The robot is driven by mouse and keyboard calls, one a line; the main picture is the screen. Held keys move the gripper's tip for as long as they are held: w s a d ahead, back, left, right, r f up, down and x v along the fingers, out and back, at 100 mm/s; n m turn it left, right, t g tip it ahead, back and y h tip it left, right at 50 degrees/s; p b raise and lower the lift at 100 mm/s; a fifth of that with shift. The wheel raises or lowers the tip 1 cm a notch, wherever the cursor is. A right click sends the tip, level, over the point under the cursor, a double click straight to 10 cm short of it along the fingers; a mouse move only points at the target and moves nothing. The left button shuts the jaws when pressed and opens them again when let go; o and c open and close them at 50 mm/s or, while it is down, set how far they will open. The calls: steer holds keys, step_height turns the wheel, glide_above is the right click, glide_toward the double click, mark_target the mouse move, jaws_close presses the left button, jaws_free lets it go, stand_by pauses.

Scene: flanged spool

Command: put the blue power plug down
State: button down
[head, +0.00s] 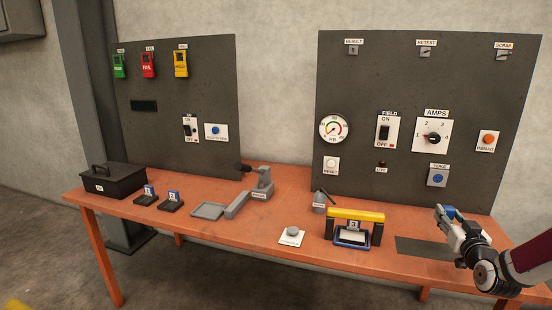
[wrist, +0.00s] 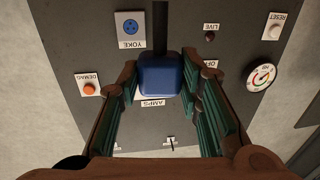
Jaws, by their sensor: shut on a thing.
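The blue power plug (wrist: 160,75) sits between the two green-padded fingers of my gripper (wrist: 161,88) in the wrist view, with a dark cord or strip above it in the picture. In the head view my gripper (head: 446,214) is shut on the plug, of which only a small blue part (head: 450,211) shows. It is held above the right end of the orange table (head: 292,180), in front of the right panel and near a dark flat patch (head: 425,248). The blue YOKE socket (head: 437,178) on the panel is apart from the plug; it also shows in the wrist view (wrist: 130,27).
A yellow-topped yoke (head: 355,215) stands left of the dark patch. A white-based button (head: 291,233), grey tray (head: 208,210), small blocks (head: 172,201) and black box (head: 113,180) lie farther left. The right panel (head: 350,80) rises behind my gripper.

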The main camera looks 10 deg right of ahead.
steer(key=s+a+n+g+y, duration=0.1)
steer(key=a+n+y, duration=0.4)
steer(key=a, duration=1)
steer(key=s+a+f+n+g+y, duration=0.1)
steer(key=s+a+n+g+y, duration=0.1)
steer(key=a+n+y, duration=0.3)
steer(key=s+a+f+n+g+y, duration=0.1)
steer(key=a+n+y, duration=0.4)
steer(key=a+y, duration=0.7)
steer(key=s+a+g, duration=0.1)
steer(key=a, duration=1.2)
steer(key=shift+a+f+n+g, duration=0.15)
steer(key=shift+a+n+g, duration=0.15)
steer(key=shift+a+g, duration=0.1)
steer(key=shift+w, duration=0.1)
